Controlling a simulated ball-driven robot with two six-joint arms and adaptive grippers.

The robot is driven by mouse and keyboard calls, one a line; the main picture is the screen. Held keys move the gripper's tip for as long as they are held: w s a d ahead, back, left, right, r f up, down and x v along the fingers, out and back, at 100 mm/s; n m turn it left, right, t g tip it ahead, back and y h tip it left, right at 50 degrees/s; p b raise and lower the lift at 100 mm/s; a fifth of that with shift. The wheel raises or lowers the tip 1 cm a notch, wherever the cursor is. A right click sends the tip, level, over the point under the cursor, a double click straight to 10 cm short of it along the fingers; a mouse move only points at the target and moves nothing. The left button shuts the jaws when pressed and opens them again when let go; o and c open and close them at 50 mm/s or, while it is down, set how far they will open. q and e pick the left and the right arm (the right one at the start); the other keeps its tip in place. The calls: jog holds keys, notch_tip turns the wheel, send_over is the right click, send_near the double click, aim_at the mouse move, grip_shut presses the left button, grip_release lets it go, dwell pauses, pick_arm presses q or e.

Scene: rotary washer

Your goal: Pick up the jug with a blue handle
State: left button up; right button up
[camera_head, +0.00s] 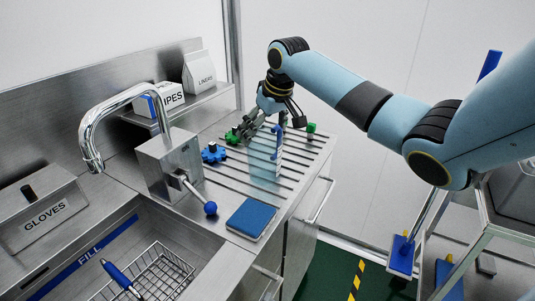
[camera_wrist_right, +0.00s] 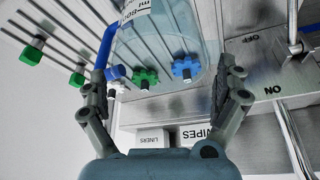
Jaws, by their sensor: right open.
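The jug (camera_head: 263,170) is clear and bluish, with a white label strip and a blue handle (camera_head: 275,145). It stands on the ribbed drainboard. My right gripper (camera_head: 274,111) is above and behind the jug in the head view, open and empty. In the right wrist view the jug (camera_wrist_right: 165,45) fills the top middle between the two open fingers (camera_wrist_right: 163,82), with its blue handle (camera_wrist_right: 106,42) near the left finger. I cannot tell whether a finger touches it. My left gripper is not in view.
A blue toothed knob (camera_head: 213,153) and green pieces (camera_head: 311,128) lie on the drainboard near the jug. A shelf holds WIPES and LINERS boxes (camera_head: 199,74).

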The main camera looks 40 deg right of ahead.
jog(key=c, duration=1.5)
